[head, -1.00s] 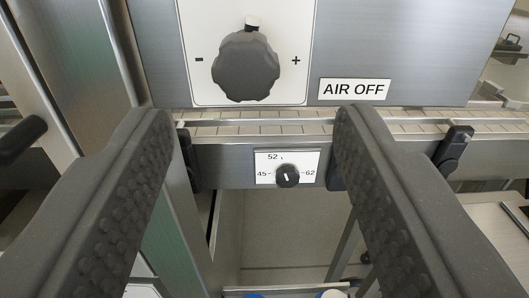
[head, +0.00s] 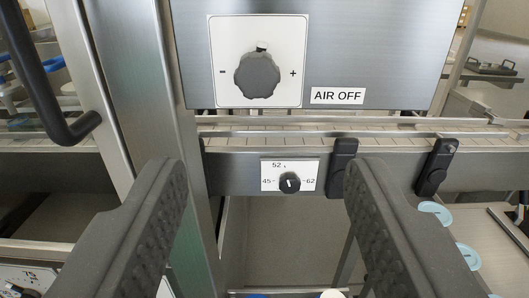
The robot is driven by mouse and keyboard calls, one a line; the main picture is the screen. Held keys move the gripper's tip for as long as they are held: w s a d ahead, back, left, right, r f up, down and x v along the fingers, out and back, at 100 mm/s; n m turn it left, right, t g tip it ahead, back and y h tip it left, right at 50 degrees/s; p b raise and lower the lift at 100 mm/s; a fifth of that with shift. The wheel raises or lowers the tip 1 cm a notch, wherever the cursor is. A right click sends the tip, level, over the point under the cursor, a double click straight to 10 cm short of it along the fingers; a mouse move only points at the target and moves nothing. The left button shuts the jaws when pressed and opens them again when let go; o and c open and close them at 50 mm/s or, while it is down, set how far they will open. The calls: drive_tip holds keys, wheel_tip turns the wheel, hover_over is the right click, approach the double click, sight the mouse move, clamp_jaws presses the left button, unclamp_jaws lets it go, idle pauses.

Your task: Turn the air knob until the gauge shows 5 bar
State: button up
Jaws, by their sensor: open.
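The large dark lobed knob (head: 257,76) sits on a white plate (head: 225,95) with a minus at its left and a plus at its right. A small white mark shows at its top. I cannot tell that this is the air knob; no gauge is readable in view. My gripper (head: 268,172) is open and empty. Its two dark ribbed fingers stand apart, below the large knob in the picture. Between the fingertips shows a small black dial (head: 290,183) on a white label with 45, 52 and 62. Its pointer is near 52.
An "AIR OFF" label (head: 338,96) is right of the knob plate. A tiled conveyor strip (head: 300,136) runs below the panel. Black clamps (head: 436,167) stand on its front rail. A black door handle (head: 50,85) juts out at the left. Light-blue round pieces (head: 436,211) lie at the right.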

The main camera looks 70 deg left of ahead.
sight(259, 85)
drive_tip(key=shift+f, duration=0.1)
drive_tip(key=shift+w+a+n+b, duration=0.75)
drive_tip(key=shift+a+b, duration=0.6)
drive_tip(key=shift+a, duration=0.9)
drive_tip(key=shift+w+a+n+b, duration=0.5)
drive_tip(key=shift+w+a+b, duration=0.7)
drive_tip(key=shift+a, duration=1)
drive_tip(key=shift+w+a+n+b, duration=0.65)
drive_tip(key=shift+a+b, duration=0.9)
drive_tip(key=shift+a, duration=0.7)
drive_tip(key=shift+f, duration=0.1)
drive_tip(key=c, duration=1)
